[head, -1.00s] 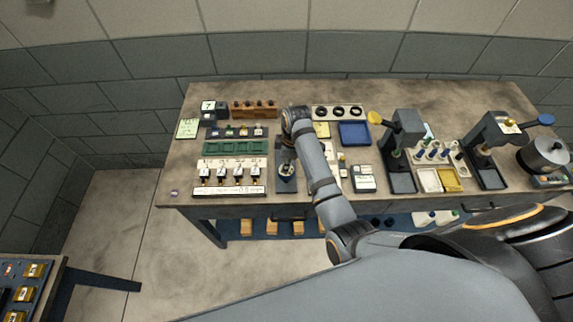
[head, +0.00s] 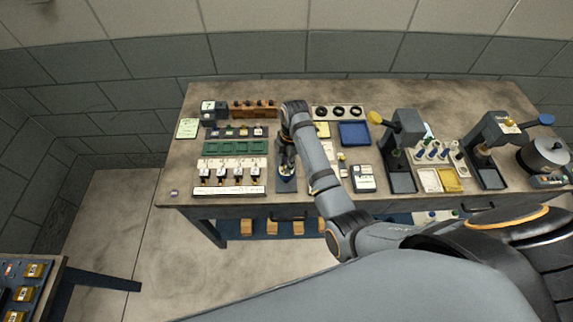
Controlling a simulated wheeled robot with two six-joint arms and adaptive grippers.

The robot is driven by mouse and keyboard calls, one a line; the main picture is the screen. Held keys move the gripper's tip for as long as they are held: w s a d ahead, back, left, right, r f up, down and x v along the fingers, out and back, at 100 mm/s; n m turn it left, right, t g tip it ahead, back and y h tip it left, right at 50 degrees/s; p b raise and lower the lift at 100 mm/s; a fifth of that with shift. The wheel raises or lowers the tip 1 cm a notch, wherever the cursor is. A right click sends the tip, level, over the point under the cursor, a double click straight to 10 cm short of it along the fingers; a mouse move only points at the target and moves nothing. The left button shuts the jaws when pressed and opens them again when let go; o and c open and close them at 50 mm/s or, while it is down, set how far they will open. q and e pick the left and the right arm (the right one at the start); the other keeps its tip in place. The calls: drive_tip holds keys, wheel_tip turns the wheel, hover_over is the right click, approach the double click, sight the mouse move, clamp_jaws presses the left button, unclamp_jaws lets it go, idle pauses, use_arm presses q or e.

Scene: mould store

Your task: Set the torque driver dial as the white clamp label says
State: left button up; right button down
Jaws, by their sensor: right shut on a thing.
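My right gripper (head: 286,167) reaches down from above onto a small dark blue device (head: 286,184) near the front edge of the bench, which looks like the torque driver. The gripper is shut on its top, where the dial appears to sit; the fingers hide most of it and the setting cannot be read. To the left, a white board (head: 262,163) carries several small clamps, with a white label strip (head: 229,190) along its front. The print on the strip is too small to read. My left gripper is not in view.
A green tray (head: 235,147) and a wooden block with pegs (head: 254,109) stand behind the clamps. A blue tray (head: 354,133), a grey calculator-like box (head: 363,179) and two presses (head: 401,150) stand to the right.

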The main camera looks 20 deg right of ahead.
drive_tip(key=n, duration=0.4)
drive_tip(key=shift+n, duration=0.3)
drive_tip(key=n, duration=0.3)
drive_tip(key=shift+g+h, duration=0.3)
drive_tip(key=shift+g, duration=0.1)
drive_tip(key=shift+n, duration=0.3)
drive_tip(key=shift+n, duration=0.5)
drive_tip(key=c, duration=0.7)
unclamp_jaws()
